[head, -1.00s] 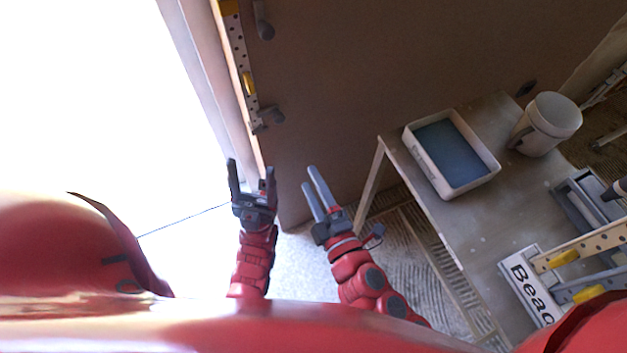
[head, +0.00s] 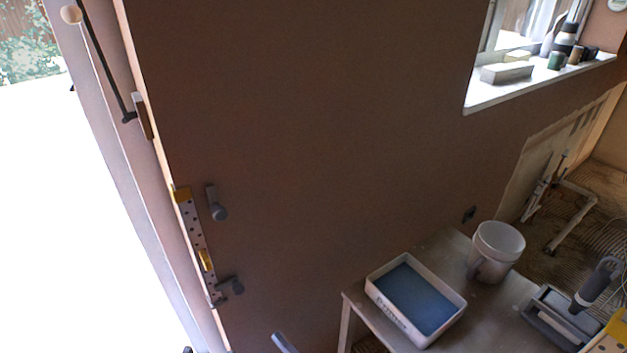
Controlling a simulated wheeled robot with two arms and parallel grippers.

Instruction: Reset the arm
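My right gripper shows only as a grey fingertip (head: 284,343) at the bottom edge of the head view, left of the table. The rest of it is below the frame. My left gripper shows at most as a tiny dark tip (head: 188,350) at the bottom edge, near the foot of the wall's end. Neither gripper's opening can be judged. Nothing is seen in either. Both arms are otherwise out of the frame.
A table (head: 360,310) stands at lower right with a white tray (head: 373,290) of blue content, a white bucket (head: 482,268) and a grey tool box (head: 545,335). A brown wall (head: 330,150) fills the middle. A windowsill (head: 490,98) holds several small items.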

